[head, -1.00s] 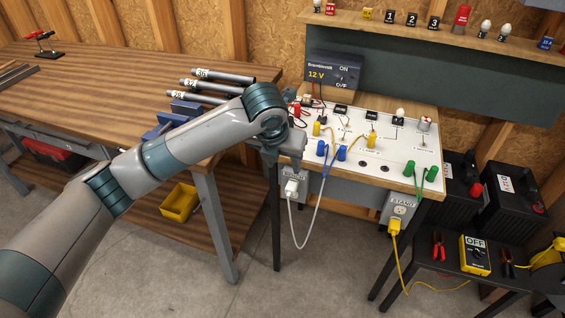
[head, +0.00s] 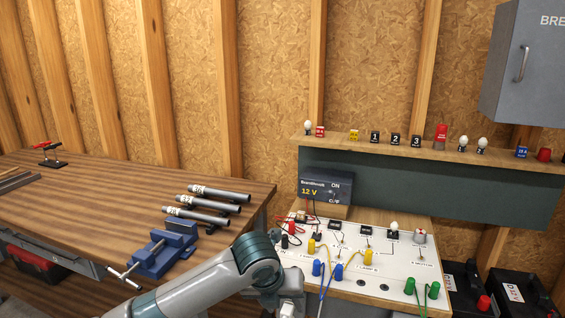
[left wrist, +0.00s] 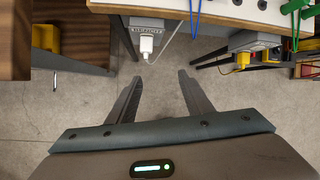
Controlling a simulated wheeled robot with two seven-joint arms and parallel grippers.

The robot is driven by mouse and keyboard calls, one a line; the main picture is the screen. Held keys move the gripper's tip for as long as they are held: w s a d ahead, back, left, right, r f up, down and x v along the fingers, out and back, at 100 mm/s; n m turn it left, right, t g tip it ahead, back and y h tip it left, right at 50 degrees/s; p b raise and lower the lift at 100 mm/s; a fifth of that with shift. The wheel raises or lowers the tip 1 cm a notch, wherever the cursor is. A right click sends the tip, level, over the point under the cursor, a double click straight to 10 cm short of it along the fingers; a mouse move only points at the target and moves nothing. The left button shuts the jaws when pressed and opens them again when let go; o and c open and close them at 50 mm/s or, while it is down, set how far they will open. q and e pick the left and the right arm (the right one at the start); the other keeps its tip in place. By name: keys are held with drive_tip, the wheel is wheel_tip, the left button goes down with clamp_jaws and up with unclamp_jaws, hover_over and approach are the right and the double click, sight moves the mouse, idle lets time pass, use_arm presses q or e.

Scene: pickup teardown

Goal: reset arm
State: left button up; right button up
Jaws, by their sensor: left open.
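My left arm comes in from the bottom of the head view, and its wrist (head: 258,262) is in front of the near left corner of the white circuit board (head: 400,268). In the left wrist view my left gripper (left wrist: 160,88) is open, with its two dark fingers apart and nothing between them. Bare concrete floor (left wrist: 150,105) lies beyond the fingers. A white plug (left wrist: 146,46) in a grey socket box is just past the fingertips, apart from them. My right gripper is in neither view.
A wooden workbench (head: 90,180) at left carries a blue vise (head: 165,250) and several grey tubes (head: 208,205). A shelf (head: 350,142) with small parts runs behind the board. A grey cabinet (head: 530,60) hangs upper right. A yellow plug (left wrist: 243,60) is under the board's edge.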

use_arm(q)
drive_tip(key=s+a+f+n+h, duration=0.2)
drive_tip(key=s+a+f+n, duration=0.2)
drive_tip(key=s+f+n, duration=1.15)
drive_tip(key=s+a+f+n+y, duration=0.2)
drive_tip(key=s+a+f+n, duration=0.1)
drive_tip(key=s+a+n, duration=0.7)
drive_tip(key=s+a+f+n+y, duration=0.2)
drive_tip(key=s+a+f+n, duration=0.1)
drive_tip(key=s+a+n, duration=0.7)
drive_tip(key=w+d+f, duration=0.1)
drive_tip(key=d+f, duration=0.1)
drive_tip(key=f, duration=1)
drive_tip(key=w+d+f, duration=0.2)
drive_tip(key=f, duration=1)
drive_tip(key=s+f, duration=0.4)
drive_tip(key=f, duration=0.4)
drive_tip(key=s+f, duration=0.5)
drive_tip(key=f, duration=0.3)
drive_tip(key=shift+s+f+m+t+h, duration=0.15)
drive_tip(key=shift+f+m+t+h, duration=0.2)
drive_tip(key=shift+m+h, duration=0.1)
